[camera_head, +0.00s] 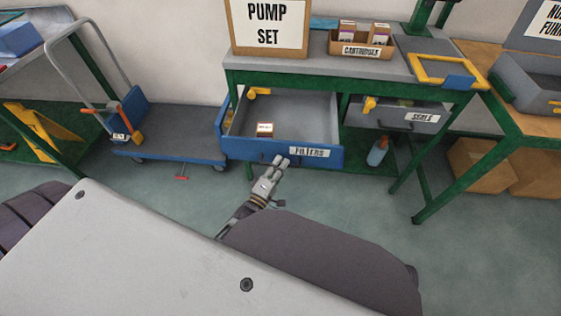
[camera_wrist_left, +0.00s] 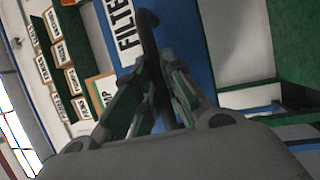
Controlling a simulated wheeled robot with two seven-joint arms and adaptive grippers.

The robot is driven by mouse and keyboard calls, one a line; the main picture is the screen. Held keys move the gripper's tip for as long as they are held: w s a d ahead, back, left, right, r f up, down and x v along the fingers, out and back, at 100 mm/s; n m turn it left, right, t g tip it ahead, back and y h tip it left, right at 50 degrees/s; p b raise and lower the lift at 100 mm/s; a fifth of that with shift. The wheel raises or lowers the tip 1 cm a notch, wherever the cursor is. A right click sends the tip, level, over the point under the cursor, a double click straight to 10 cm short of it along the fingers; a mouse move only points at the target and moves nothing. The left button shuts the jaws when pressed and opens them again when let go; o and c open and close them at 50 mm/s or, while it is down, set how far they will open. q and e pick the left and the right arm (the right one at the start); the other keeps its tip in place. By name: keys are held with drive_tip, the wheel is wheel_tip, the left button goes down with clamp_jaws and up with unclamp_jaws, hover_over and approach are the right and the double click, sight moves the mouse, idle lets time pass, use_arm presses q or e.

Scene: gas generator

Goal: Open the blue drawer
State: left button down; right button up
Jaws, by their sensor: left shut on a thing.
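The blue drawer (camera_head: 240,148), labelled FILTERS, is pulled out from under the green-framed workbench, and its grey inside shows. A small box with a white label (camera_head: 265,129) lies in it near the front. My left gripper (camera_head: 278,165) is at the drawer's front, just left of the label. In the left wrist view its fingers (camera_wrist_left: 160,95) are closed around a dark bar-like handle (camera_wrist_left: 149,38) in front of the blue panel (camera_wrist_left: 185,40). My right gripper does not show in either view.
A grey SEALS drawer (camera_head: 400,115) is partly out on the right. A blue bottle (camera_head: 377,152) stands below it. A blue cart (camera_head: 172,136) stands to the left.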

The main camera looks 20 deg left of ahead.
use_arm(q)
drive_tip(key=shift+f, duration=0.1)
drive_tip(key=c, duration=1.8)
unclamp_jaws()
drive_tip(key=shift+a, duration=0.1)
drive_tip(key=shift+o, duration=0.2)
drive_tip(key=shift+s, duration=0.2)
drive_tip(key=v, duration=1.1)
drive_tip(key=shift+s, duration=0.3)
drive_tip(key=shift+w, duration=0.1)
